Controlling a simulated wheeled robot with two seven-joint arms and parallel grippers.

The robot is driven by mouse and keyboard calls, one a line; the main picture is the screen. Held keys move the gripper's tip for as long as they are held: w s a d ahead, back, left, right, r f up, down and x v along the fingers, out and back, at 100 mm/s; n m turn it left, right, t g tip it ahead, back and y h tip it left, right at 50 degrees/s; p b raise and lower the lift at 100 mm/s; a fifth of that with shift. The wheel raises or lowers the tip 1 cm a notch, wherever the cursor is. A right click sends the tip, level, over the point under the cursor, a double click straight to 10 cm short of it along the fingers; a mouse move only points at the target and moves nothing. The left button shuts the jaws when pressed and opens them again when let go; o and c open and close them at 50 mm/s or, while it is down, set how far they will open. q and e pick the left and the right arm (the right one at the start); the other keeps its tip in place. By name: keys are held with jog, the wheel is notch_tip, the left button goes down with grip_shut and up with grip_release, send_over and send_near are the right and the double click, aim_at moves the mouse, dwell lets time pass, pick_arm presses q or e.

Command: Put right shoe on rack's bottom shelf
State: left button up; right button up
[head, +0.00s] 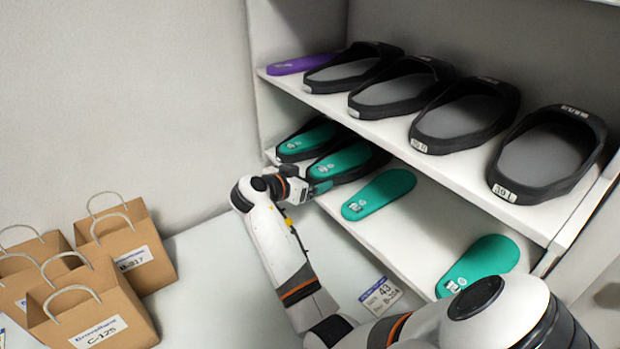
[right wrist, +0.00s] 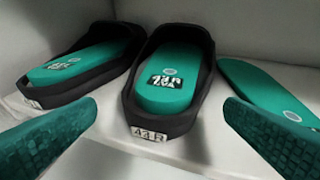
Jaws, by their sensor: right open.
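The right shoe (right wrist: 160,80), black with a green insole in it and a heel label that reads 43 R, stands on the rack's bottom shelf (head: 400,238). It also shows in the head view (head: 345,163). Another black shoe (right wrist: 85,75) with a green insole stands to its left, also in the head view (head: 307,140). My right gripper (head: 318,187) is at the heel of the right shoe. In the right wrist view its green-padded fingers are apart, one on each side in front of the heel, with nothing between them. My left gripper is not in view.
Loose green insoles (head: 379,194) (head: 478,264) lie further right on the bottom shelf. The top shelf (head: 455,172) above holds several black shoes and a purple insole (head: 302,63). Paper bags (head: 130,245) stand at the left.

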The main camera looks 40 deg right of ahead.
jog(key=b+v, duration=0.2)
jog(key=v, duration=0.9)
jog(key=shift+s+f, duration=0.1)
